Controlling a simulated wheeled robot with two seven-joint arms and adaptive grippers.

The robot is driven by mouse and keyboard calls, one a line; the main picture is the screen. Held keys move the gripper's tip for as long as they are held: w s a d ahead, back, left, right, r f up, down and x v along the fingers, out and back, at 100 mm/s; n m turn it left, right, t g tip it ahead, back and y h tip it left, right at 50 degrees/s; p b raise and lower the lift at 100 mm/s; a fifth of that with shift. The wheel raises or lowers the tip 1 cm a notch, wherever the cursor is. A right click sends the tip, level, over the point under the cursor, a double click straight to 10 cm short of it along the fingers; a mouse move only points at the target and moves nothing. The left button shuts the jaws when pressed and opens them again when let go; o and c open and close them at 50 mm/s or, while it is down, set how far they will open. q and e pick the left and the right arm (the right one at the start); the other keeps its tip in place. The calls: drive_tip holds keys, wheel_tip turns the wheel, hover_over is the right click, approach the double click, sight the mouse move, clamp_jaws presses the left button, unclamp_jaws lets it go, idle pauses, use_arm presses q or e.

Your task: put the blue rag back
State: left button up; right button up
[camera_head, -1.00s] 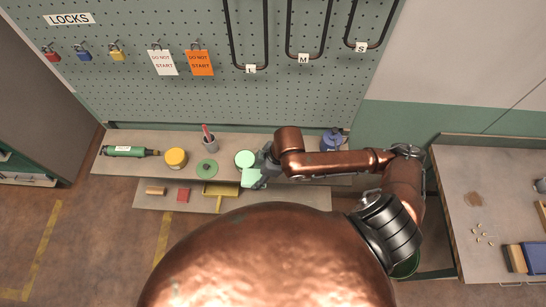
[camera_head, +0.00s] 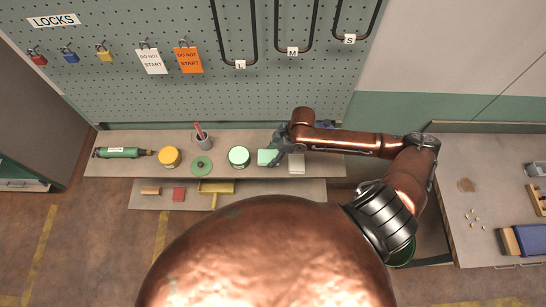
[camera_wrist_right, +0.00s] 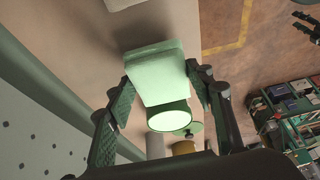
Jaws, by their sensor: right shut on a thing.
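My right gripper (camera_head: 276,152) is over the right part of the upper shelf (camera_head: 125,166). It is shut on a pale green, block-like folded piece (camera_head: 265,157). In the right wrist view this piece (camera_wrist_right: 160,82) sits between the two dark fingers (camera_wrist_right: 158,75). It looks pale green, not blue, and I cannot tell whether it is the rag or whether it touches the shelf. A can with a pale green lid (camera_head: 239,156) stands just left of it. My left gripper is out of the head view; a dark jaw-like part (camera_wrist_right: 306,26) in the wrist view may be it.
A pale flat block (camera_head: 297,163) lies right of the gripper. A green disc (camera_head: 202,166), a cup with a red tool (camera_head: 203,141), a yellow can (camera_head: 169,157) and a green tool (camera_head: 121,152) line the shelf. A workbench (camera_head: 470,205) stands at right.

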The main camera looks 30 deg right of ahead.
drive_tip(key=shift+d+f+p, duration=0.2)
drive_tip(key=shift+f+p, duration=0.3)
drive_tip(key=shift+f, duration=1.35)
drive_tip(key=o, duration=1)
drive_tip(key=v, duration=1.2)
drive_tip(key=shift+a+r+b, duration=0.1)
drive_tip(key=shift+b, duration=0.3)
